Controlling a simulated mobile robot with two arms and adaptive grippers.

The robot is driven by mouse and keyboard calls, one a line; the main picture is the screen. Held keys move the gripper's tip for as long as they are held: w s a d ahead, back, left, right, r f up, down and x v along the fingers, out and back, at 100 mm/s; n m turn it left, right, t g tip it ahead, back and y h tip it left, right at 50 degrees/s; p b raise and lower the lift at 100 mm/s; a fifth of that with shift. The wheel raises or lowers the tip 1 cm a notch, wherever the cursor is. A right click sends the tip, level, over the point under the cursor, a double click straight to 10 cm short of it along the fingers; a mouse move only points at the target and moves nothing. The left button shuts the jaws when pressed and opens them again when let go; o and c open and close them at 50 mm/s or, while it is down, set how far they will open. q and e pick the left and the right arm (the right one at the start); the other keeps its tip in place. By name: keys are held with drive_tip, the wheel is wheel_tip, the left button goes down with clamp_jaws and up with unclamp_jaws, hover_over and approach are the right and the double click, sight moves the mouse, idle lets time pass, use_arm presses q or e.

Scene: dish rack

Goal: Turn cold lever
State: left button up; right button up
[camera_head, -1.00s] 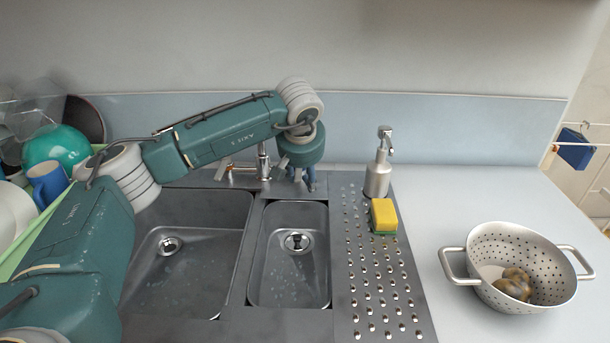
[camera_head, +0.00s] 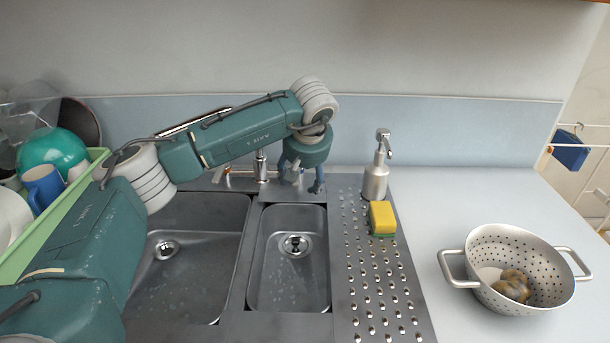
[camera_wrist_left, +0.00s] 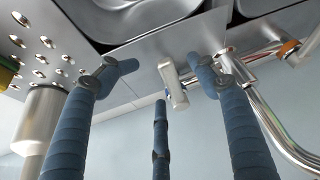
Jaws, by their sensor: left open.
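The cold lever (camera_wrist_left: 174,86) is a pale metal handle on a short stem at the faucet base, seen in the left wrist view. My left gripper (camera_head: 301,185) hangs point-down beside the faucet (camera_head: 262,165) in the head view. Its blue fingers are open; in the left wrist view the gripper (camera_wrist_left: 158,75) has fingers on both sides of the lever and a third finger below it in the picture. Contact with the lever cannot be told. The other lever (camera_head: 228,175) is left of the faucet; my right gripper does not show.
A soap dispenser (camera_head: 376,172) and a yellow-green sponge (camera_head: 382,218) stand right of the gripper. Two sink basins (camera_head: 290,265) lie in front. A colander (camera_head: 520,245) sits on the right counter; a green dish rack (camera_head: 60,225) is at left.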

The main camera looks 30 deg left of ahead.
use_arm(q)
drive_tip(key=shift+s+d+r+p, duration=0.25)
drive_tip(key=shift+r+p, duration=0.1)
drive_tip(key=shift+r, duration=0.25)
drive_tip(key=p+v, duration=0.4)
drive_tip(key=v, duration=0.2)
idle(0.3)
idle(0.4)
